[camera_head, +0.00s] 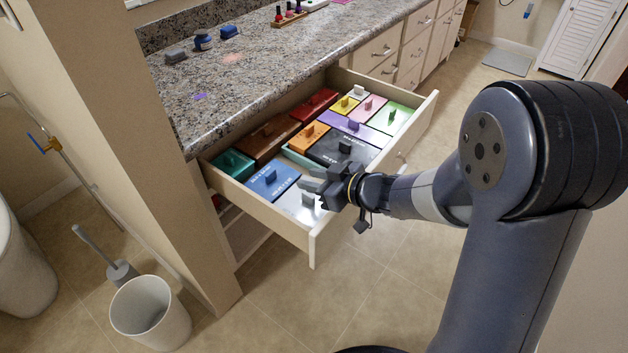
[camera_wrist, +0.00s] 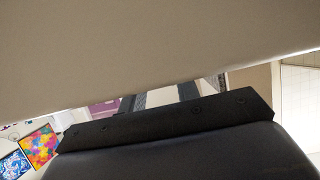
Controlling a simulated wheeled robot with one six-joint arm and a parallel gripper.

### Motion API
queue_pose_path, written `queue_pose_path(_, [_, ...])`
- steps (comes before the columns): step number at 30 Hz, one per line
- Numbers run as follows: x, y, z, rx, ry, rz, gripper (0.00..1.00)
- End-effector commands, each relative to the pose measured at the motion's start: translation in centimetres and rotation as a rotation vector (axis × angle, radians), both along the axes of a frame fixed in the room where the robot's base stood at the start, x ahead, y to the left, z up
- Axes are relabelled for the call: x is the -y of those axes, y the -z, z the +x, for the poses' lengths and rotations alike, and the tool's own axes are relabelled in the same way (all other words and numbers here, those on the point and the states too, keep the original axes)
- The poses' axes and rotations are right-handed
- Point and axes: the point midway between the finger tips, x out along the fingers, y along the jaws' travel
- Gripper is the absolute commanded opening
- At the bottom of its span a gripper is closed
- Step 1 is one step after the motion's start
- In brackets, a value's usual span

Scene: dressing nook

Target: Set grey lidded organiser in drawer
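The open drawer (camera_head: 321,229) holds several lidded organisers. A light grey organiser (camera_head: 291,208) with a grey knob is in its near-left corner, beside a blue one. A larger dark grey organiser (camera_head: 329,152) with a dark knob lies farther back. I cannot tell whether the light grey one sits fully flat. My gripper (camera_head: 308,179) is just above the light grey organiser, at the drawer's front. Its two fingers look apart, with nothing visible between them. In the wrist view a beige surface hides most of the scene, and the fingertips are unclear.
Teal, brown, red, orange, purple, yellow, pink and green organisers fill the rest of the drawer. The granite counter (camera_head: 230,95) overhangs its back. A wall end (camera_head: 140,130) stands left. A white bin (camera_head: 150,315) and toilet brush (camera_head: 121,272) are on the floor.

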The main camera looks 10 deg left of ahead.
Motion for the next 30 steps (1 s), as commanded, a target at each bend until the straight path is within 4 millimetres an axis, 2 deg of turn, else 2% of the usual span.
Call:
queue_pose_path(1, [0.5, -0.8, -0.1, 0.0, 0.003, 0.0, 0.3])
queue_pose_path(9, [5.8, -3.2, -2.3, 0.0, 0.006, 0.0, 0.3])
queue_pose_path(15, [8.7, -4.3, -3.5, 0.001, 0.004, 0.0, 0.3])
queue_pose_path(21, [10.1, -4.8, -4.1, -0.001, 0.001, 0.0, 0.3])
queue_pose_path(30, [10.3, -4.8, -4.3, 0.0, -0.001, 0.0, 0.3])
